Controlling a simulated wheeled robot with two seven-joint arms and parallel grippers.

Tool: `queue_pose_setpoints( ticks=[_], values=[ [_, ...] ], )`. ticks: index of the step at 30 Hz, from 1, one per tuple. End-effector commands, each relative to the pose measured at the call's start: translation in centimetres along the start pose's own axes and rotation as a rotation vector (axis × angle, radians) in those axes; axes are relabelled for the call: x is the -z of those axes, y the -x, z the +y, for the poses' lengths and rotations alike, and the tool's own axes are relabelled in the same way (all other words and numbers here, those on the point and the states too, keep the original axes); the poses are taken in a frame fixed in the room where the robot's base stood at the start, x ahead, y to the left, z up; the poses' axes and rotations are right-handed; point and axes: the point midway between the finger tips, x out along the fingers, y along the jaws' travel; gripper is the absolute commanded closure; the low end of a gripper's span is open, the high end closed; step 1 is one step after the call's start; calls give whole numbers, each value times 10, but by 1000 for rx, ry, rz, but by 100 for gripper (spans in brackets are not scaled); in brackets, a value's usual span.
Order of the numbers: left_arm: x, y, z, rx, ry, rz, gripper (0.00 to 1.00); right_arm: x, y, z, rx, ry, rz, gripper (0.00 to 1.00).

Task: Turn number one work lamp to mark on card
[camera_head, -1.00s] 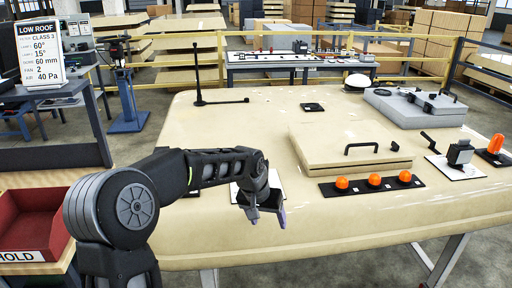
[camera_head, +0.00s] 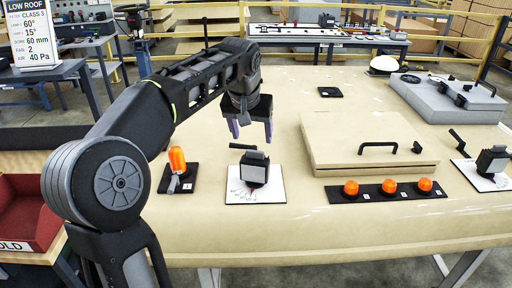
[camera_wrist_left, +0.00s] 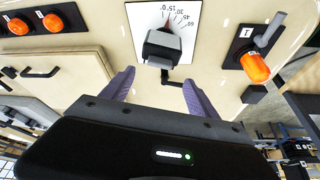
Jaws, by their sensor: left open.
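A work lamp (camera_head: 254,170), a dark box with a pale front face, stands on a white dial plate (camera_head: 240,194) left of the roof hatch. In the left wrist view the lamp (camera_wrist_left: 162,44) sits below angle marks on its plate (camera_wrist_left: 185,14); a red line shows among them. Its dark handle (camera_wrist_left: 167,74) sticks out toward my left gripper. My left gripper (camera_head: 251,130) is open and empty, above and behind the lamp. Its fingers (camera_wrist_left: 160,82) appear on either side of the handle, apart from it. A second work lamp (camera_head: 490,163) stands at the far right. The card (camera_head: 30,32) lists 60° and 15°; the lamp numbers are hard to read. My right gripper is not in view.
An orange beacon with a switch (camera_head: 177,165) stands left of the lamp. Three orange beacons on a black strip (camera_head: 388,190) lie before the hatch (camera_head: 350,140). A red bin (camera_head: 30,205) is at left. The roof's front edge is clear.

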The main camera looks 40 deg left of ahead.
Motion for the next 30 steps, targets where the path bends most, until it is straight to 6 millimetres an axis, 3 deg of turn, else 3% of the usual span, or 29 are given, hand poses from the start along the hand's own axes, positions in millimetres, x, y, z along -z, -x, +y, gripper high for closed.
queue_pose_setpoints(
  ticks=[5,18,28,30],
  values=[
    [0,-14,0,1,0,-3,31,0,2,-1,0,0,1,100],
    [0,-73,0,0,-1,-3,31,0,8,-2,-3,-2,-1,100],
    [0,-78,0,-1,-1,-1,31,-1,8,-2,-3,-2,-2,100],
    [0,-78,0,-1,-1,-1,37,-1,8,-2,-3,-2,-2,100]
  ],
)
